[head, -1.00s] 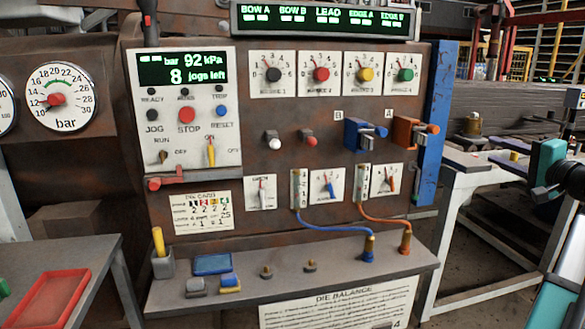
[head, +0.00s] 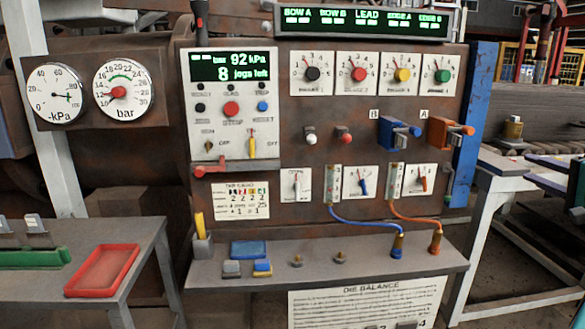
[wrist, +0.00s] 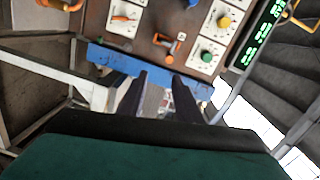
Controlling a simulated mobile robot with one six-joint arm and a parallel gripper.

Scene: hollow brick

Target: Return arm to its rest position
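My gripper (wrist: 160,92) shows in the wrist view with its two dark fingers apart and nothing between them. The wrist view is tilted and shows the rusty control panel (wrist: 147,52) and its blue side post (wrist: 150,68) beyond the fingers. In the head view only a small dark and teal piece of my arm shows at the right edge; the gripper is out of that view. The panel (head: 330,105) stands in the middle there, with knobs, switches and a display reading 92 kPa and 8 jogs left.
A shelf (head: 330,268) under the panel holds small blocks and two plugged cables, blue (head: 365,224) and orange (head: 410,217). At the left a grey table (head: 135,250) carries a red tray (head: 104,270) and a green holder (head: 33,258). A white-framed bench (head: 480,230) stands at the right.

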